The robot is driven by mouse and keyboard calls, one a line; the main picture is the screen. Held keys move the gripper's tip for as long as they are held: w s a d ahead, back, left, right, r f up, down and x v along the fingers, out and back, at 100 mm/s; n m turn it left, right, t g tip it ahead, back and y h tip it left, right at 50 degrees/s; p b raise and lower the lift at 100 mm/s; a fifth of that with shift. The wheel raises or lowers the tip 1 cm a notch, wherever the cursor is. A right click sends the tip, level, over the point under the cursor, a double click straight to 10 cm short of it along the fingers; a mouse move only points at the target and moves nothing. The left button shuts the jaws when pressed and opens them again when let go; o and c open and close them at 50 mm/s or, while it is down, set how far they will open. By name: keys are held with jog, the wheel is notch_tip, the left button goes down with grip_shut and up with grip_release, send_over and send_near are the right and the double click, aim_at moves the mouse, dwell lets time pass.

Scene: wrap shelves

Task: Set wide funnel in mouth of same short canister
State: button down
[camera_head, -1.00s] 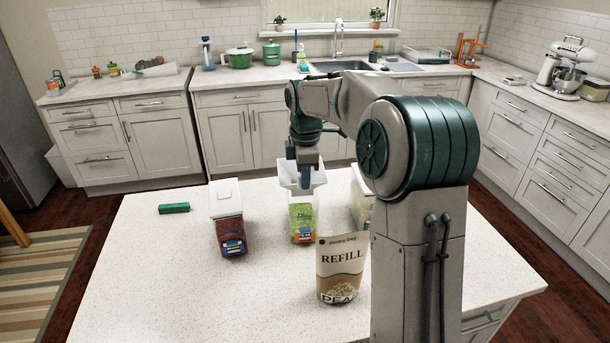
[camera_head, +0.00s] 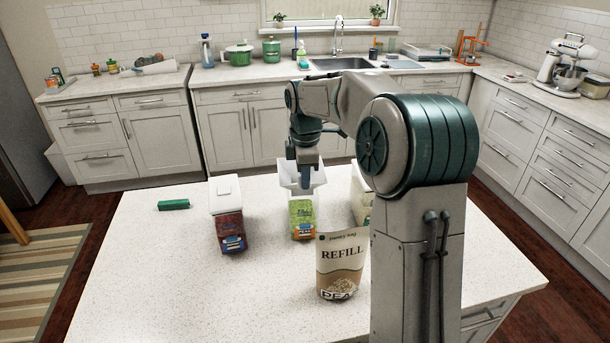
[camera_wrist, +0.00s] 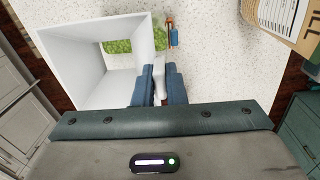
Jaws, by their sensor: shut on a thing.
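The wide funnel (camera_head: 290,176) is a white, square-mouthed piece. It shows large on the left of the wrist view (camera_wrist: 66,62). My gripper (camera_head: 305,180) is shut on a white part at its side, seen between the blue fingers in the wrist view (camera_wrist: 163,88). A short clear canister (camera_head: 302,217) with green contents and a blue-orange label stands just below the funnel. The green contents (camera_wrist: 120,47) show through the funnel's lower opening, toward its upper side. The canister's mouth is hidden by funnel and gripper. I cannot tell whether they touch.
A lidded canister with dark red contents (camera_head: 229,225) stands to the left. Another pale container (camera_head: 361,194) at right is partly hidden by my arm. A refill pouch (camera_head: 341,265) stands upright in front. A green block (camera_head: 174,204) lies at left. The counter's front left is clear.

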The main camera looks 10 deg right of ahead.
jog(key=shift+f, duration=0.25)
jog(key=c, duration=0.8)
grip_release()
jog(key=shift+c, duration=0.2)
jog(key=shift+s+r+p, duration=0.15)
jog(key=shift+r+p, duration=2.75)
jog(key=shift+r, duration=0.6)
